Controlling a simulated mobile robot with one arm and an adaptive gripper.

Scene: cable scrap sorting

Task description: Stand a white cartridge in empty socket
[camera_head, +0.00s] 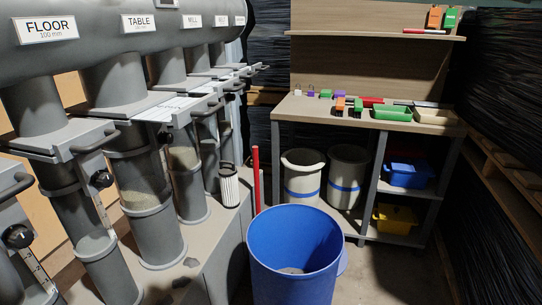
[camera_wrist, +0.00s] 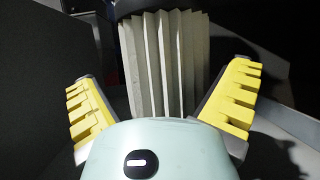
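No firm contact shows. In the head view a white ribbed cartridge (camera_head: 229,187) with a dark top stands upright at the right edge of the grey machine ledge. I cannot tell whether both views show the same cartridge. My gripper is not seen in the head view, and I cannot make out an empty socket.
Grey pipes with labels and slide gates (camera_head: 168,107) line the left. A blue bin (camera_head: 297,240) stands in front, beside a red post (camera_head: 255,180). A workbench (camera_head: 285,108) behind holds trays and small tools; two pale buckets (camera_head: 303,180) stand under it.

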